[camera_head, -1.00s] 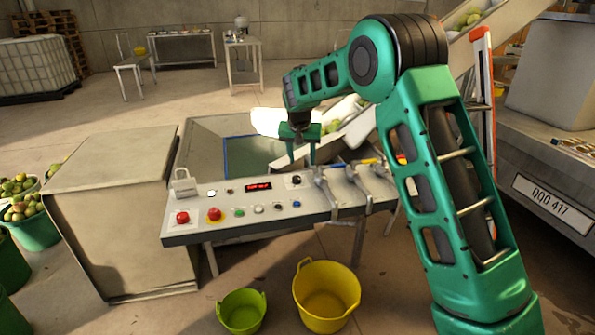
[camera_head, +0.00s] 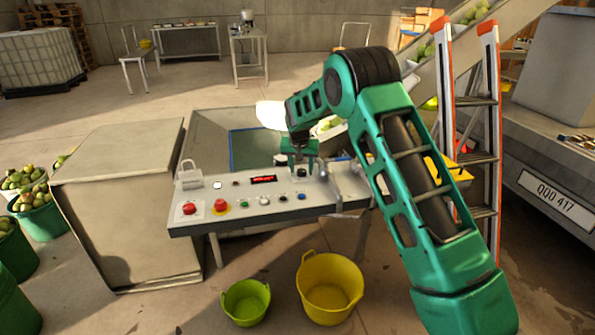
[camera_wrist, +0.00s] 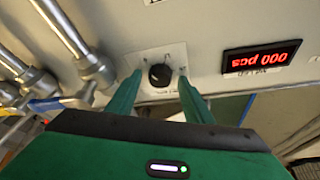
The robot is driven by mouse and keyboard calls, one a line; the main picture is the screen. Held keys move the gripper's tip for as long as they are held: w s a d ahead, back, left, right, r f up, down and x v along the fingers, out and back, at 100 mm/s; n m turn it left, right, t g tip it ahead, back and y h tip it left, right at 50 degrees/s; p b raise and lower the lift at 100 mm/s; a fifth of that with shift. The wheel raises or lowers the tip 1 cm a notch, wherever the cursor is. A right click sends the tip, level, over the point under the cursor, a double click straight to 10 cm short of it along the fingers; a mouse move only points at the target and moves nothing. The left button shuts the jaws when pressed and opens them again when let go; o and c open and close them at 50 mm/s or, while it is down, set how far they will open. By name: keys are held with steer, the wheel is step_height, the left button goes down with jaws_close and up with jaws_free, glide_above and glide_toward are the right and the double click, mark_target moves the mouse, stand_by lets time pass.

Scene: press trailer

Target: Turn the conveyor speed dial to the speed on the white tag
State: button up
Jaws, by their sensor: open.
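The speed dial is a black round knob (camera_wrist: 160,74) on a white plate with small marks, too small to read. It also shows in the head view (camera_head: 302,172) on the control panel (camera_head: 236,217). My gripper (camera_head: 301,167) points down at the dial. In the wrist view its open fingers (camera_wrist: 160,79) stand on either side of the knob, with a gap visible on each side. A pale tag-like piece with a loop (camera_head: 189,179) stands at the panel's left end; I see no readable speed on it.
A red display (camera_wrist: 263,57) reads "000 pcs", upside down in the wrist view. Metal pipes with valves (camera_wrist: 95,68) are close beside the dial. Red buttons (camera_head: 220,205) sit on the panel's left part. Yellow (camera_head: 330,287) and green buckets (camera_head: 246,302) stand on the floor below.

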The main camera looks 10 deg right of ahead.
steer(key=c, duration=1)
steer(key=shift+a, duration=0.55)
steer(key=shift+d, duration=0.3)
steer(key=shift+w, duration=0.1)
